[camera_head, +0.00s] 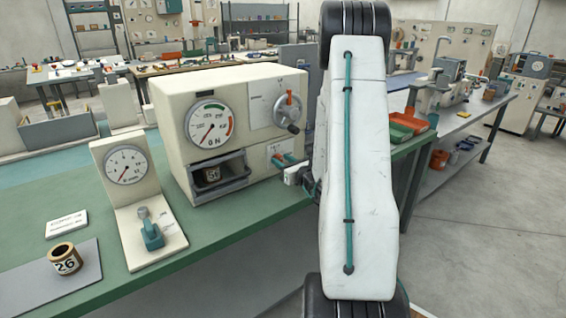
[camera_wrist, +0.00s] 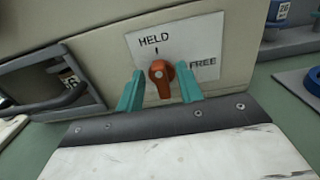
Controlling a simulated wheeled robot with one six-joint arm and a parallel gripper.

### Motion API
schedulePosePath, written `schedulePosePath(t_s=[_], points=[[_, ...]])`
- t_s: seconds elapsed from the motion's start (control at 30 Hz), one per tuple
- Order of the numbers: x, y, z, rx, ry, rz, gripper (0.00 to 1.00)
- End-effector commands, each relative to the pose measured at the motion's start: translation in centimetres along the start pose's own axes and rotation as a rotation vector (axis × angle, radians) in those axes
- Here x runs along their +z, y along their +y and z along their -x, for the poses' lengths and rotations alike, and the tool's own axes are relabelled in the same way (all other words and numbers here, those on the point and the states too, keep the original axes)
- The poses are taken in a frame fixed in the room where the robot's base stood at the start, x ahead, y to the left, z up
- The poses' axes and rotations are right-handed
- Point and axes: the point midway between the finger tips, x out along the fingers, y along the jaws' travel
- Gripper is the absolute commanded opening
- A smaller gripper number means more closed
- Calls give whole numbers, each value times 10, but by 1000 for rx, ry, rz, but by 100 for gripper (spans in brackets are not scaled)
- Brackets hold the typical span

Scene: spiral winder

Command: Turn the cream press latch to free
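The cream press (camera_head: 183,91) stands on the green bench. Its latch is an orange knob (camera_wrist: 162,70) on a white plate (camera_wrist: 207,46) at the press's lower right front. The plate reads HELD at the upper left and FREE at the right, and a short dark mark lies under HELD. My gripper (camera_wrist: 160,69) is open, with one teal finger on each side of the knob. Gaps show between fingers and knob, so it is not gripped. In the head view my gripper (camera_head: 284,162) is at the plate and mostly covers the latch.
A numbered cylinder (camera_head: 211,174) sits in the press's opening. A handwheel (camera_head: 287,108) is above the latch. A gauge stand (camera_head: 112,192) with a teal clamp is to the left. A cylinder marked 26 (camera_head: 65,258) stands on a grey mat (camera_head: 30,290). Green and orange trays lie right of my arm.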

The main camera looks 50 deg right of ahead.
Motion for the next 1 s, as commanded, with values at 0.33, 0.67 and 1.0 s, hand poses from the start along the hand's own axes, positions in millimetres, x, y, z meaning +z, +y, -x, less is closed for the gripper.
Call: schedulePosePath(t_s=[0.33,0.67,1.0], points=[[0,0,0,0,0,0,0],[0,1,0,2,0,-25,0],[0,-2,0,1,0,-218,0]])
